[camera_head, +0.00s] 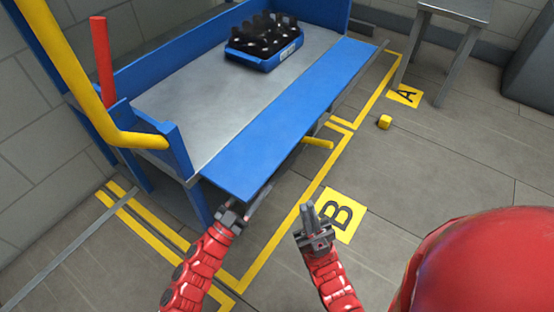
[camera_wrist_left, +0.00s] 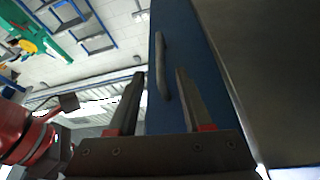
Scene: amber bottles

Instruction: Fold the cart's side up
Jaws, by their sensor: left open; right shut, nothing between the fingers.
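The cart (camera_head: 190,112) has a grey metal deck and blue ends. Its blue side panel (camera_head: 290,110) is folded outward along the near edge of the deck, not upright. My left gripper (camera_head: 248,205) is just below the panel's near left corner, open. In the left wrist view, the blue panel (camera_wrist_left: 166,112) and a grey bar handle (camera_wrist_left: 161,65) on it lie ahead of my left gripper (camera_wrist_left: 155,98), between the lines of its fingers. Whether the fingers touch the panel cannot be told. My right gripper (camera_head: 309,218) is shut and empty, apart from the cart.
A blue crate (camera_head: 262,62) of dark bottles stands on the deck's far part. A yellow push bar (camera_head: 72,75) and red post (camera_head: 102,60) rise at left. A yellow peg (camera_head: 317,143) sticks out under the panel. A yellow cube (camera_head: 384,122) lies on the floor.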

